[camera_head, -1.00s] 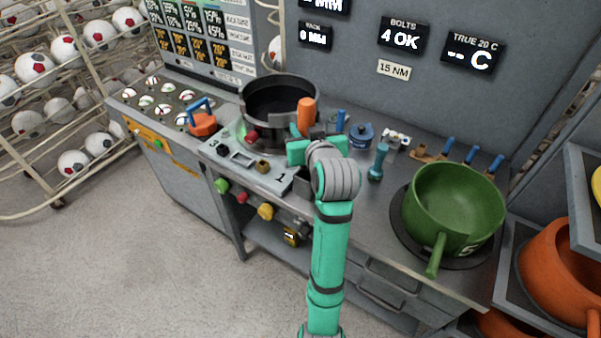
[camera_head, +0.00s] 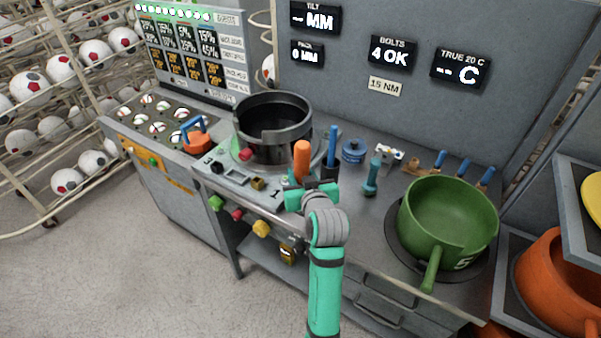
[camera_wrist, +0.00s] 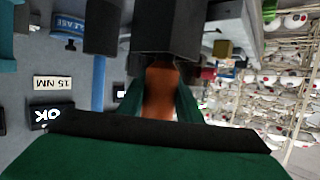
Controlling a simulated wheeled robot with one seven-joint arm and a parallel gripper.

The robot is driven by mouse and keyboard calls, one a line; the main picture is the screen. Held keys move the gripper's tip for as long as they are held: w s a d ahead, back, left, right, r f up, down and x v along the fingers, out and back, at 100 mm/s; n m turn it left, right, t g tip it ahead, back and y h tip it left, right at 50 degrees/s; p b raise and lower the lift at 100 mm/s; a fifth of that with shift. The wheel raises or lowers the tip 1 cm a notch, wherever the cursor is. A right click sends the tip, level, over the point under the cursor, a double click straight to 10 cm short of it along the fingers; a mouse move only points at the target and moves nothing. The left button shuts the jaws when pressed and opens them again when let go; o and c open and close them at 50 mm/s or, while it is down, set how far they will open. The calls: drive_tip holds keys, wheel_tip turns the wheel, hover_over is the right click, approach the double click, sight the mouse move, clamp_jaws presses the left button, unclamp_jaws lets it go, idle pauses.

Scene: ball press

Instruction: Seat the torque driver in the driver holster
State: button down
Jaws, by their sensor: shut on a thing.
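The torque driver has an orange handle (camera_head: 302,160) that stands upright, and my gripper (camera_head: 305,195) is shut on it near the front edge of the bench. In the wrist view the orange handle (camera_wrist: 160,92) shows between the jaws. A dark block (camera_wrist: 165,30) lies at its lower end; I cannot tell whether this is the holster or part of the driver. Beside it, a blue rod (camera_head: 332,147) rises from another dark block (camera_wrist: 103,25). The driver's lower end is hidden, so I cannot tell how it sits.
A dark open-topped pot (camera_head: 272,110) stands behind and left of my gripper. A teal tool (camera_head: 371,177) stands to the right, then a green pan (camera_head: 447,222). A control panel (camera_head: 232,178) lies left. Bare bench shows between the teal tool and front edge.

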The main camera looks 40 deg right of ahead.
drive_tip(key=c, duration=1.3)
unclamp_jaws()
drive_tip(key=shift+d+r, duration=0.15)
drive_tip(key=shift+d, duration=0.1)
drive_tip(key=shift+a, duration=0.1)
drive_tip(key=v, duration=1.2)
drive_tip(key=shift+a, duration=0.1)
